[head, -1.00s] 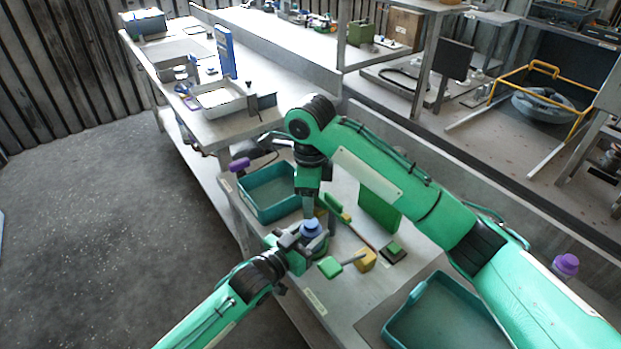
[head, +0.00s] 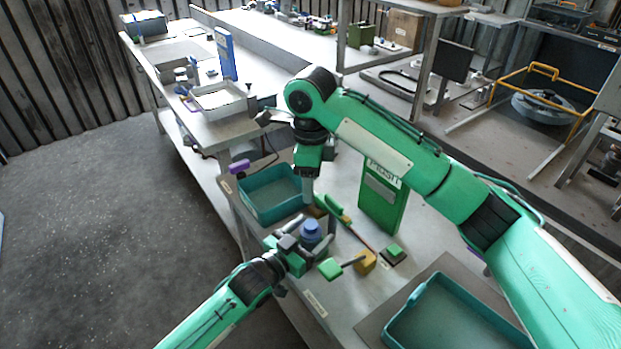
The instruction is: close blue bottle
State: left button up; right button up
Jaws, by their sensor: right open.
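The blue bottle (head: 311,237) stands upright at the table's near left edge, with a blue top (head: 311,225). I cannot tell whether that top is a separate cap or how tightly it sits. My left gripper (head: 308,246) reaches in from the lower left, with its fingers around the bottle, shut on it. My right gripper (head: 308,192) points down above and behind the bottle, apart from it. It is open, with its fingers seen nearly edge-on and no object visible in them.
A teal tray (head: 245,208) lies behind the bottle and another (head: 392,338) at the front right. A green box (head: 384,200) stands right of my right gripper. A yellow block (head: 365,262) and a small green-topped block (head: 393,252) lie right of the bottle. A purple-topped item (head: 239,167) is behind.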

pick_arm(q)
jog(key=b+v, duration=0.1)
jog(key=v, duration=1.2)
jog(key=shift+s+a, duration=0.3)
